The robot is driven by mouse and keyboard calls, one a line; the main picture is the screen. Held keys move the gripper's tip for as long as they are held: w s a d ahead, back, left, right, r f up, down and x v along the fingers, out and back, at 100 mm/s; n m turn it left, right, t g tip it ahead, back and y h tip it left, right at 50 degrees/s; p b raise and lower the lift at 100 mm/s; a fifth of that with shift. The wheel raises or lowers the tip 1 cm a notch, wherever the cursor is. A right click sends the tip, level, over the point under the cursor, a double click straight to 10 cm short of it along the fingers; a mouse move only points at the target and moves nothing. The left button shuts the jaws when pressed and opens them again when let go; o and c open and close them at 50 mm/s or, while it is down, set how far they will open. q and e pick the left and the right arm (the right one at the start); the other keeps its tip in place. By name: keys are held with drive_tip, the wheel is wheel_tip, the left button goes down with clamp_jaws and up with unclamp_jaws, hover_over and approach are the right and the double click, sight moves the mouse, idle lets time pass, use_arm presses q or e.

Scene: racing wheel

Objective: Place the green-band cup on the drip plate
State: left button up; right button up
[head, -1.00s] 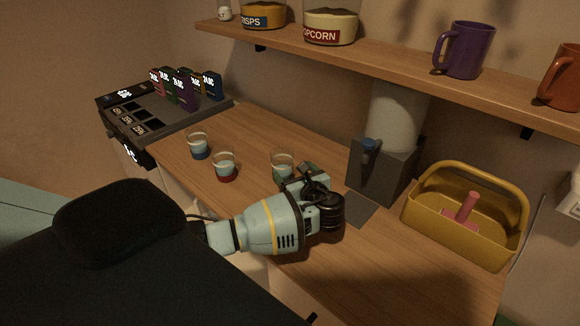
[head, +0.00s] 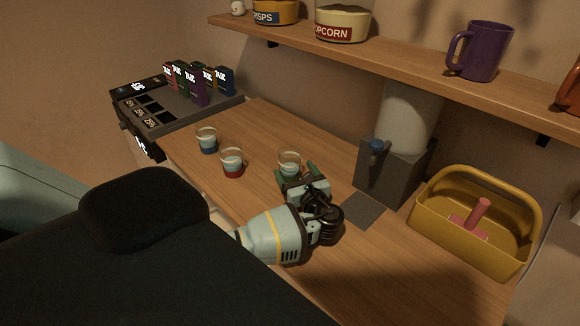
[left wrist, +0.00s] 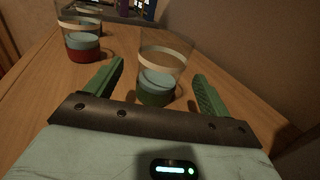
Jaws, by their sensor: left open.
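The green-band cup (left wrist: 158,84) is a clear cup with a dark green band at its base. It stands upright on the counter and also shows in the head view (head: 289,162). My left gripper (head: 296,175) is open, with green fingers on either side of the cup's near part in the left wrist view (left wrist: 160,85). Whether a finger touches it I cannot tell. The drip plate (head: 364,209) is a flat dark plate in front of the grey dispenser (head: 392,172), to the right of the gripper, and looks empty. My right gripper is not in view.
A blue-band cup (head: 207,141) and a red-band cup (head: 232,163) stand left of the green-band cup. A yellow caddy (head: 470,250) sits at the right. A shelf (head: 400,58) with jars and mugs hangs above. A dark register (head: 165,115) stands at the back left.

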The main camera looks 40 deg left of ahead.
sight(294, 168)
use_arm(q)
drive_tip(key=x, duration=0.5)
drive_tip(key=shift+w, duration=0.15)
drive_tip(key=c, duration=1.2)
drive_tip(key=shift+r, duration=0.15)
drive_tip(key=shift+r, duration=1.35)
drive_tip(key=shift+s+d+r, duration=0.3)
drive_tip(key=shift+s+d, duration=1.25)
drive_tip(key=shift+s, duration=0.6)
drive_tip(key=shift+s+d+r, duration=0.35)
drive_tip(key=shift+s+d, duration=1.2)
drive_tip(key=shift+s, duration=0.6)
drive_tip(key=shift+s+d+r, duration=0.3)
drive_tip(key=shift+s+d, duration=1.25)
drive_tip(key=shift+s, duration=0.6)
drive_tip(key=shift+s, duration=0.1)
